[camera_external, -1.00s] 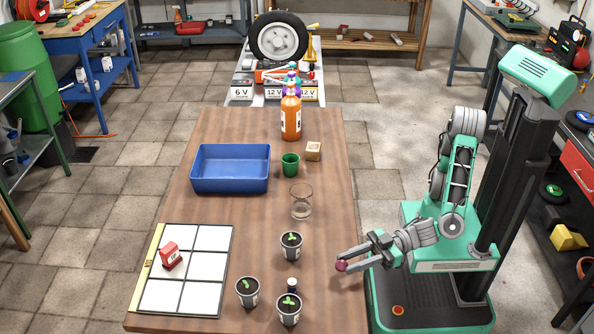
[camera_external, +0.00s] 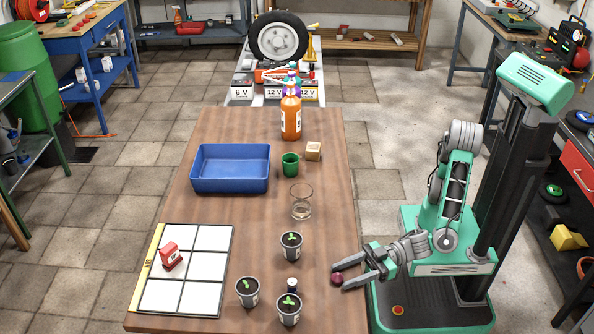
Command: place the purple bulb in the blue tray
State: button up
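The purple bulb (camera_external: 337,279) is a small dark reddish-purple ball near the right edge of the wooden table. My gripper (camera_external: 338,277) is at the table's right edge, pointing left. Its two fingers are spread apart, and the bulb shows between their tips with a gap to the upper finger. I cannot tell whether the bulb touches the lower finger. The blue tray (camera_external: 230,186) is rectangular, appears empty and stands at the far left of the table.
A glass (camera_external: 301,202), green mug (camera_external: 290,165), wooden block (camera_external: 313,151) and orange bottle (camera_external: 291,117) stand farther back. A white grid board (camera_external: 209,238) holds a red item (camera_external: 171,256).

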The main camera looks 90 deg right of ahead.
jog(key=shift+r+p, duration=0.1)
jog(key=shift+p, duration=0.25)
jog(key=shift+s, duration=0.25)
jog(key=v, duration=1.1)
jog(key=shift+w+d+b, duration=0.1)
jog(key=shift+d+b, duration=0.2)
jog(key=shift+o, duration=0.7)
jog(key=shift+s+d, duration=0.2)
